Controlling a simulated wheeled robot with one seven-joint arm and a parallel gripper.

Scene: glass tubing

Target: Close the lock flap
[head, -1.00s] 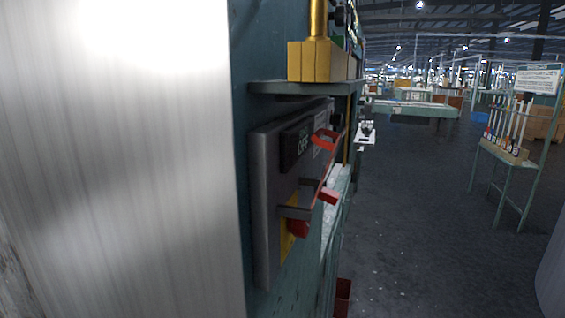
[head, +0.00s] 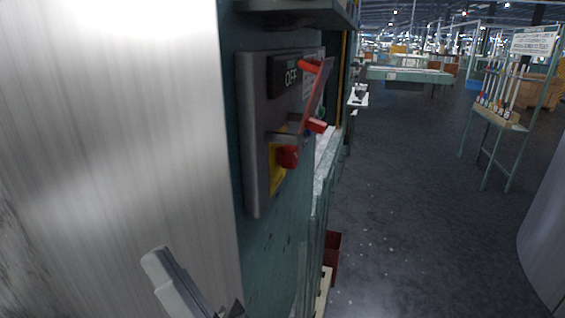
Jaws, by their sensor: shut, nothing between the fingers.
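The lock box (head: 255,135) is a dark grey panel on a green wall, seen at a steep angle in the head view. It has a black OFF display (head: 288,77) and a yellow area low down. The lock flap (head: 317,95) looks like a thin, red-edged plate standing out from the panel's face, seen nearly edge-on; it is open. Red parts show at its top and lower end. A red knob (head: 288,156) sits below, by a grey bracket. My gripper (head: 190,290) shows partly at the bottom edge, shut and empty, below and left of the box and apart from it.
A tall shiny metal surface (head: 110,130) fills the left side. A green shelf (head: 295,12) juts out above the box. A reddish bin (head: 333,255) stands low beyond the wall. A tool stand (head: 500,110) is at the right. The floor between is clear.

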